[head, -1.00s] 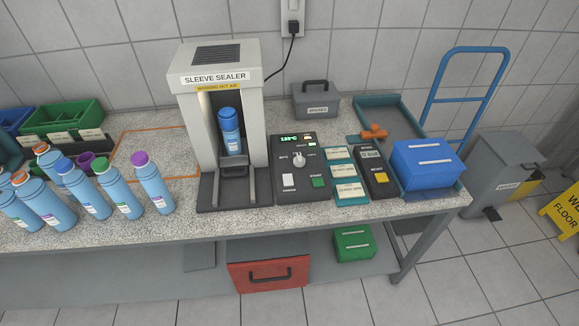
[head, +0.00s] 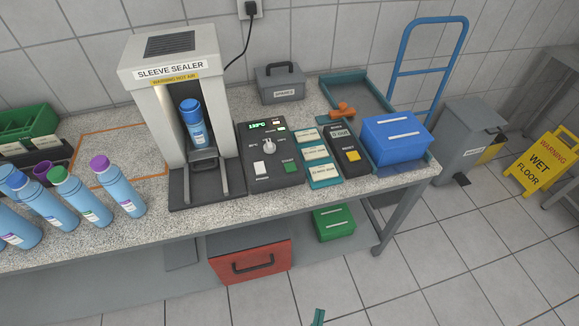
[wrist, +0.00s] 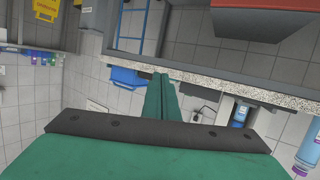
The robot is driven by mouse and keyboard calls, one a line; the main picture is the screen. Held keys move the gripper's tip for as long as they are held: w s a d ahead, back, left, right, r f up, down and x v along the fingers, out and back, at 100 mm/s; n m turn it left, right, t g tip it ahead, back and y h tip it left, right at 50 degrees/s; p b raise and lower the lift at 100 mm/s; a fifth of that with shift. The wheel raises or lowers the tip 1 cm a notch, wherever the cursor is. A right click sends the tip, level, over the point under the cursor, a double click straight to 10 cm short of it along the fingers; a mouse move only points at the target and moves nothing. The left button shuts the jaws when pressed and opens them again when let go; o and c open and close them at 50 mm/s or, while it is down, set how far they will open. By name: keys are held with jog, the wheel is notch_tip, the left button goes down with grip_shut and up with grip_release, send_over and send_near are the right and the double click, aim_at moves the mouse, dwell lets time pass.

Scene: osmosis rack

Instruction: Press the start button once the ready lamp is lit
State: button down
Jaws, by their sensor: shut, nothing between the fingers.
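The sleeve sealer (head: 183,70) stands on the bench with a blue-capped bottle (head: 193,123) upright in its opening. Its dark control panel (head: 250,150) is to the right, with a lit green temperature display (head: 258,126), a knob (head: 268,147) and a white switch (head: 259,169). The green start button (head: 290,167) is at the panel's lower right. Small indicators sit beside the display; I cannot tell whether the ready lamp is lit. My gripper (wrist: 163,80) is shut and empty in the wrist view. Its tip (head: 318,317) shows at the head view's bottom edge, well in front of the bench.
Teal-framed cards (head: 315,153), a black box with a yellow button (head: 350,155) and a blue box (head: 396,139) stand right of the panel. Several bottles (head: 80,198) stand at left. A red drawer (head: 250,260) hangs below the bench. Floor in front is clear.

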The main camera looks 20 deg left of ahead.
jog(key=w+d+r+x, duration=0.1)
jog(key=d+r+x, duration=0.15)
jog(key=x, duration=1.25)
jog(key=w+a+r+m+h, duration=0.1)
jog(key=w+a+r+m, duration=0.1)
jog(key=w+r, duration=0.2)
jog(key=w+a+r+m+g+h, duration=0.1)
jog(key=w+a+r+m+h, duration=0.1)
jog(key=w, duration=0.8)
jog(key=w+a+r+m+h, duration=0.2)
jog(key=w+a+r+m, duration=0.1)
jog(key=w+r, duration=0.2)
jog(key=shift+w+r, duration=0.2)
jog(key=shift+w, duration=0.45)
jog(key=shift+w+r, duration=0.2)
jog(key=shift+w, duration=0.45)
jog(key=w+a+r+m+g, duration=0.1)
jog(key=w+a+r+m, duration=0.1)
jog(key=a+r, duration=0.1)
notch_tip(320, 180, up, 8)
jog(key=m+g+y, duration=0.1)
jog(key=m+g, duration=0.3)
jog(key=m, duration=0.2)
send_over(289, 168)
jog(key=shift+s+a+r, duration=0.15)
jog(key=shift+s+r, duration=0.05)
jog(key=shift+s, duration=0.05)
jog(key=shift+f, duration=0.1)
